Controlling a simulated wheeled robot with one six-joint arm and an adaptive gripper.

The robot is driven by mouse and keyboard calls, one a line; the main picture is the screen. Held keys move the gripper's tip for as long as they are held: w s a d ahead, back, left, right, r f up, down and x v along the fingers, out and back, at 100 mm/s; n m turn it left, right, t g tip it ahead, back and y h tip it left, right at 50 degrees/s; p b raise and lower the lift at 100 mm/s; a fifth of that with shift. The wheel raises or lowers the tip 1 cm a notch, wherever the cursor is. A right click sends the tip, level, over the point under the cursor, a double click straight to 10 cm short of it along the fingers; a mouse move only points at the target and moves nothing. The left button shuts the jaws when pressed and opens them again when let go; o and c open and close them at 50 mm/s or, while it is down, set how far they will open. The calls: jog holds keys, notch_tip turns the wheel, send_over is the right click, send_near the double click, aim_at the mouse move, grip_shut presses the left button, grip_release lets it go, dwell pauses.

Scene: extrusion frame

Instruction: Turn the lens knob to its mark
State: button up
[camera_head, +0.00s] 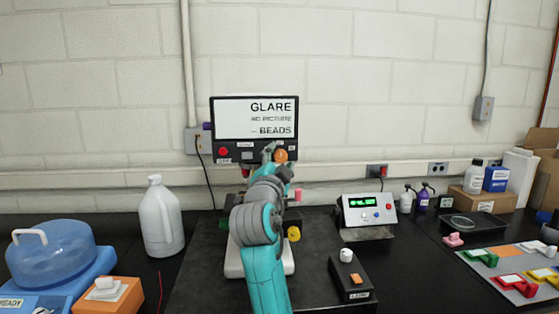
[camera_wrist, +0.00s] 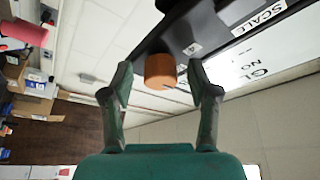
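An orange round knob (camera_head: 281,156) sits on the lower edge of the dark-framed screen (camera_head: 228,102) in the head view. No lens label is readable beside it, so I cannot tell whether it is the lens knob. In the wrist view the orange knob (camera_wrist: 160,71) shows between the two fingers of my gripper (camera_wrist: 159,80), with a gap on each side. A small dark line shows on its rim; I cannot tell whether it is a mark. My gripper is open and empty, close to the screen's lower edge. My arm hides much of the device below the screen.
A yellow knob (camera_head: 293,234) and a pink knob (camera_head: 297,195) show beside my arm. A meter box (camera_head: 367,209) and a small black box (camera_head: 350,290) stand to the right. A white jug (camera_head: 160,218) stands left.

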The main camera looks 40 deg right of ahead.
jog(key=v, duration=1.2)
dwell(0.4)
